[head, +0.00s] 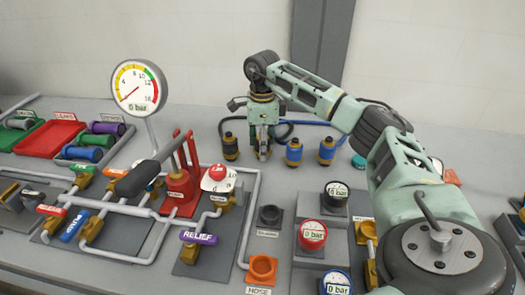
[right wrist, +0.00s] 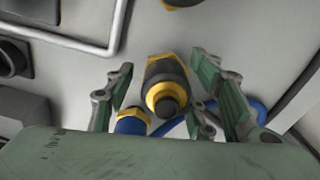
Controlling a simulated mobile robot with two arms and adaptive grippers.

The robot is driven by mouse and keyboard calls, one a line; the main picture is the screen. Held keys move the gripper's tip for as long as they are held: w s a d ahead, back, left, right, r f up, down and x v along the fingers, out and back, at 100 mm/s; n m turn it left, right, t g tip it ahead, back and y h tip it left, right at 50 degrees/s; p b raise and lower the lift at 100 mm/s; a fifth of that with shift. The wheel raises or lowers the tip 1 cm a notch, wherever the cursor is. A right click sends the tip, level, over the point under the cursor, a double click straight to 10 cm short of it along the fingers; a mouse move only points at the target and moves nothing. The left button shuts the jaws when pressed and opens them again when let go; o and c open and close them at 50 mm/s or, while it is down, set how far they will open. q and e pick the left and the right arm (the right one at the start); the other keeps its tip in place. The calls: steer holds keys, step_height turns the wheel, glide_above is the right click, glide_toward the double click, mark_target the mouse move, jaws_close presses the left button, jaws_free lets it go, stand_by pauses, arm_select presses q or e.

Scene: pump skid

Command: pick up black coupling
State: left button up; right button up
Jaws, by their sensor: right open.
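My right gripper (head: 263,140) points down at the back of the bench, with its fingers open. In the right wrist view, a black coupling (right wrist: 167,75) with yellow bands lies between the spread fingers of the gripper (right wrist: 162,95), with gaps on both sides. A blue coupling (right wrist: 131,123) is close beside it, near the left finger. Another black coupling (head: 230,147) stands upright left of the gripper in the head view. Part of a dark coupling with a yellow band also shows at the top of the right wrist view (right wrist: 182,3). My left gripper is not in view.
Two blue couplings (head: 294,152) (head: 327,151) stand right of the gripper. A blue hose (head: 308,123) runs behind. A gauge (head: 138,86), a red pump (head: 180,188), pipes and a RELIEF valve (head: 199,238) fill the left. Gauge blocks (head: 313,235) stand in front.

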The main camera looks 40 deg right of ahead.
steer(key=shift+f, duration=0.65)
jaws_close()
